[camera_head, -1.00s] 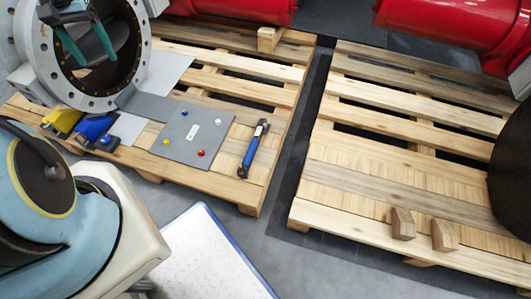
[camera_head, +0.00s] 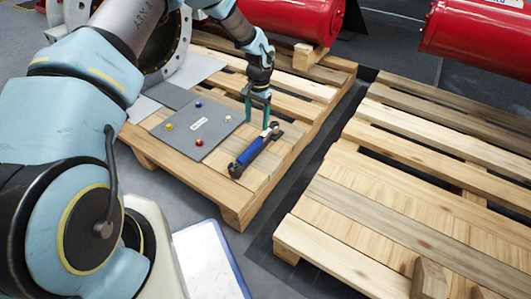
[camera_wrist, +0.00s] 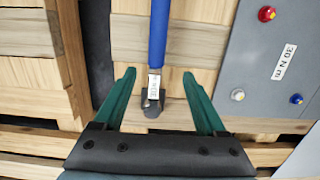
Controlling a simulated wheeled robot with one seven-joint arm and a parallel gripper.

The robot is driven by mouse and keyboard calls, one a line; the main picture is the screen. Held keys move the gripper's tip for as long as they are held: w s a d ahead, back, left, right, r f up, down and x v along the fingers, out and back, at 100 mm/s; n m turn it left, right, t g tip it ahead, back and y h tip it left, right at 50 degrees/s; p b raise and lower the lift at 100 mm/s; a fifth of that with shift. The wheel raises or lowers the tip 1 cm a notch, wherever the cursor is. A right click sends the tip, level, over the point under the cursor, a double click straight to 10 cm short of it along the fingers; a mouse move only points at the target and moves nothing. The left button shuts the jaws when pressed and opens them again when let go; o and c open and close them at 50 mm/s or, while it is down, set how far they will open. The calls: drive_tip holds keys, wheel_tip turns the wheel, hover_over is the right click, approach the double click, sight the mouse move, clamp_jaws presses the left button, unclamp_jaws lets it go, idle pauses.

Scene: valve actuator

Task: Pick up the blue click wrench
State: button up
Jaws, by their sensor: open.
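The blue click wrench (camera_head: 253,150) lies on the wooden pallet (camera_head: 236,213), beside the grey plate. Its blue handle points toward the near edge and its metal head is at the far end. In the wrist view the blue handle (camera_wrist: 158,35) runs down to a white label and the dark head between my fingers. My gripper (camera_head: 258,120) is open and empty, with its green fingers pointing down above the head end of the wrench. In the wrist view the fingertips of my gripper (camera_wrist: 159,72) stand on either side of the wrench, apart from it.
A grey plate (camera_head: 190,148) with several coloured knobs lies left of the wrench; its label (camera_wrist: 284,62) reads 30 N m. A second pallet (camera_head: 400,200) stands to the right across a dark gap. Red cylinders (camera_head: 290,20) are at the back.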

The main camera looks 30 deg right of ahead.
sight(257, 141)
drive_tip(key=f+b, duration=0.1)
drive_tip(key=f, duration=0.2)
drive_tip(key=f+b, duration=0.1)
drive_tip(key=f, duration=0.3)
drive_tip(key=s+a+f+b, duration=0.1)
drive_tip(key=f+b, duration=0.1)
drive_tip(key=f, duration=0.1)
drive_tip(key=shift+s+f, duration=0.1)
drive_tip(key=shift+f, duration=0.3)
drive_tip(key=shift+r, duration=0.1)
clamp_jaws()
